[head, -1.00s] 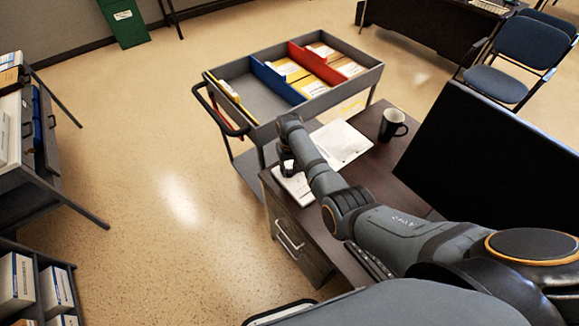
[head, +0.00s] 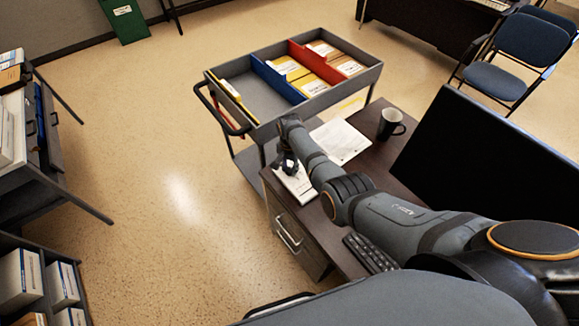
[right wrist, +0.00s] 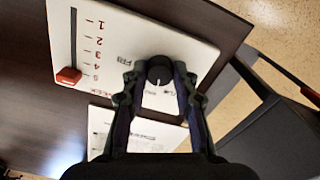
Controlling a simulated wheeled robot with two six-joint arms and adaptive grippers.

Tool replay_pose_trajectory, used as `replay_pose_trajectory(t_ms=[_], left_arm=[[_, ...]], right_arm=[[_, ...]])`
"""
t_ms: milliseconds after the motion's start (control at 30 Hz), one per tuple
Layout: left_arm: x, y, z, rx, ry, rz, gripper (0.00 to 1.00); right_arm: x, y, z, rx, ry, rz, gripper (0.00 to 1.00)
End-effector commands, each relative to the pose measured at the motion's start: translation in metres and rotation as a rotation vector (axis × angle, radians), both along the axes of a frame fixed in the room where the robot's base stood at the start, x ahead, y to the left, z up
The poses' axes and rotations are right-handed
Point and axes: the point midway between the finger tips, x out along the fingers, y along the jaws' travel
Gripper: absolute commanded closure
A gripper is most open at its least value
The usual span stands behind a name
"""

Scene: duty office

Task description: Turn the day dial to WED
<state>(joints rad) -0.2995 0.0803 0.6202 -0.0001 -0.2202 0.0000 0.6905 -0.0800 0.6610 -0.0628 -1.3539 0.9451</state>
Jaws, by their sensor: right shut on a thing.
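The day dial (right wrist: 160,68) is a round black knob on a white panel (right wrist: 110,35), which also shows under my gripper in the head view (head: 299,187). My right gripper (right wrist: 158,77) is shut on the knob, one finger on each side; it shows over the desk in the head view (head: 289,164). A white line on the knob points toward the bottom of the wrist picture. FRI is readable left of the knob. The other day marks are hidden by the fingers or too small to read. My left gripper is out of view.
The panel carries a week slider with a red knob (right wrist: 69,76) near mark 5. A paper sheet (head: 340,141), a black mug (head: 391,123), a keyboard (head: 370,253) and a monitor (head: 490,165) are on the desk. A trolley (head: 235,75) with folders stands behind.

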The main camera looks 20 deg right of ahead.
Motion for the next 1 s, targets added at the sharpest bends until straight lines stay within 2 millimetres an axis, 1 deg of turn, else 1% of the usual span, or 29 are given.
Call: replay_pose_trajectory(t_ms=[100, 300, 500, 900, 933, 1000], left_arm=[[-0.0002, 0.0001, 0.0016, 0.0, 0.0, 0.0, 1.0], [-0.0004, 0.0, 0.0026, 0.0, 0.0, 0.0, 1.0], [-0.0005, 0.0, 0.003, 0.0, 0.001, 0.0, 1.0], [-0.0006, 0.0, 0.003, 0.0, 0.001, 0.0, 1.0], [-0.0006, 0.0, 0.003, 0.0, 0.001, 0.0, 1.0], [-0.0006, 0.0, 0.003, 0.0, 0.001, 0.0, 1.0]], right_arm=[[0.0004, -0.0005, 0.0007, -0.001, -0.001, -0.063, 1.0], [0.0006, -0.0007, 0.0004, -0.001, -0.002, -0.135, 1.0], [0.0006, -0.0007, 0.0002, -0.001, -0.002, -0.165, 1.0], [0.0005, -0.0009, 0.0001, -0.001, -0.002, -0.168, 1.0], [0.0005, -0.0009, 0.0001, -0.002, -0.001, -0.168, 0.69], [0.0004, -0.0008, 0.0001, -0.002, -0.001, -0.168, 0.6]])
